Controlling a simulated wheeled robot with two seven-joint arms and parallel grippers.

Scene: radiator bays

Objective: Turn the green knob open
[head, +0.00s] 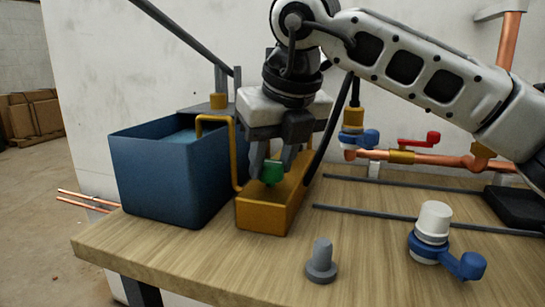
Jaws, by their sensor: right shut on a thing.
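The green knob (271,173) sits over the yellow trough (264,219) on the wooden bench. My right gripper (271,172) comes down from above with its two fingers on either side of the knob, shut on it. The fingers and gripper body hide part of the knob and whatever it is mounted on. How far the knob is turned cannot be told. My left gripper is not in view.
A blue bin (165,178) stands left of the trough. A grey peg (321,262) and a white-capped valve with a blue lever (433,235) stand on the bench (190,262) at the front. Copper piping (436,159) with a red lever (420,139) runs behind. A black tray (517,207) lies at right.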

